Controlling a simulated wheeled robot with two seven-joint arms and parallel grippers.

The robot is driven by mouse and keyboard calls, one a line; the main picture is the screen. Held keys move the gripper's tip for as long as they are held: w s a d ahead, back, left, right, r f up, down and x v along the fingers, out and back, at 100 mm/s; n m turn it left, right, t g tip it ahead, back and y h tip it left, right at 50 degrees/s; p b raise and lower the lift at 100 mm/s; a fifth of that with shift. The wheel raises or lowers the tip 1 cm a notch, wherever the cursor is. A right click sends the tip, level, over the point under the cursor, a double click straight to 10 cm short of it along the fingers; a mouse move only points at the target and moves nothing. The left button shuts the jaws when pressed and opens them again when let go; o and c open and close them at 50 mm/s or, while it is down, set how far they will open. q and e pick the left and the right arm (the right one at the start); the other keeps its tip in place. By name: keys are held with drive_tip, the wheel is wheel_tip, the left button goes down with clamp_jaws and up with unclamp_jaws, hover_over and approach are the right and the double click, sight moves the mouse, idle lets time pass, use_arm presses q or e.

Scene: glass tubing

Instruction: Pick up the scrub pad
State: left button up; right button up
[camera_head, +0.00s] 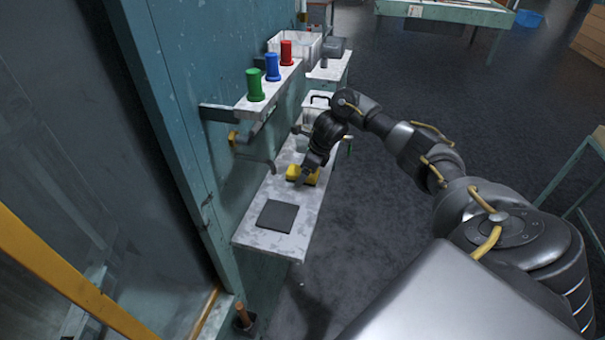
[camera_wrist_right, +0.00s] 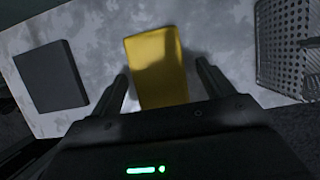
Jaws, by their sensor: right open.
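The scrub pad is a yellow block (camera_wrist_right: 157,66) on the speckled grey-white counter (camera_head: 304,226). In the right wrist view it lies between the two dark fingers of my right gripper (camera_wrist_right: 162,86), with a gap showing on each side. The gripper is open. In the head view the yellow pad (camera_head: 311,178) is partly hidden by my right gripper (camera_head: 300,179), which reaches down over it. I cannot tell how far the fingertips are above the counter. My left gripper is not in view.
A dark square mat (camera_head: 277,216) lies on the counter's near end. A grey perforated basket (camera_wrist_right: 291,45) is at the right in the wrist view. A wall shelf (camera_head: 268,88) holds green (camera_head: 254,85), blue (camera_head: 272,67) and red (camera_head: 286,53) cylinders. A tap (camera_head: 262,158) juts from the wall.

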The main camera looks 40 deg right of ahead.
drive_tip(key=shift+f, duration=0.1)
drive_tip(key=shift+f+b, duration=0.25)
drive_tip(key=shift+b, duration=0.15)
idle(0.4)
drive_tip(key=c, duration=1.1)
drive_tip(key=shift+r, duration=0.1)
